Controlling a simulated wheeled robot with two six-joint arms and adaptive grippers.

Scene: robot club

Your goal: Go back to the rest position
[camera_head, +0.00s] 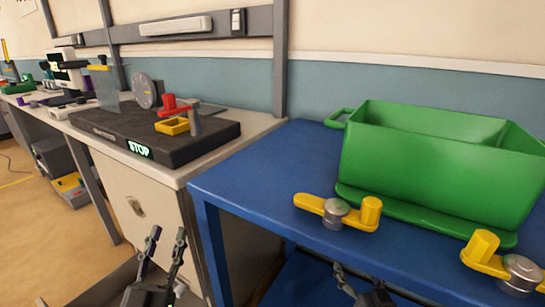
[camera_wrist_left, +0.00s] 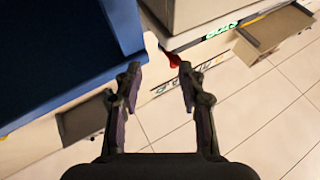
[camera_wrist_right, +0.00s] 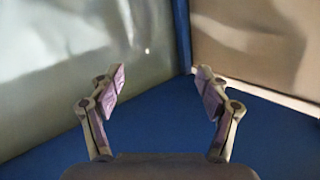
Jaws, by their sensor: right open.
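My left gripper (camera_head: 167,238) is at the bottom left of the head view, in front of the gap between the two benches. In the left wrist view (camera_wrist_left: 160,76) its fingers are apart with nothing between them. My right gripper (camera_head: 358,276) is at the bottom edge of the head view, by the blue table's front edge and partly cut off. In the right wrist view (camera_wrist_right: 159,78) its fingers are open and empty, with blue surfaces behind them.
A green bin (camera_head: 440,165) stands on the blue table (camera_head: 245,180), with yellow-handled clamps (camera_head: 336,212) (camera_head: 500,265) in front of it. To the left, a bench (camera_head: 262,127) bears a black machine with a lit STOP sign (camera_head: 140,149). Open floor (camera_head: 45,240) shows at left.

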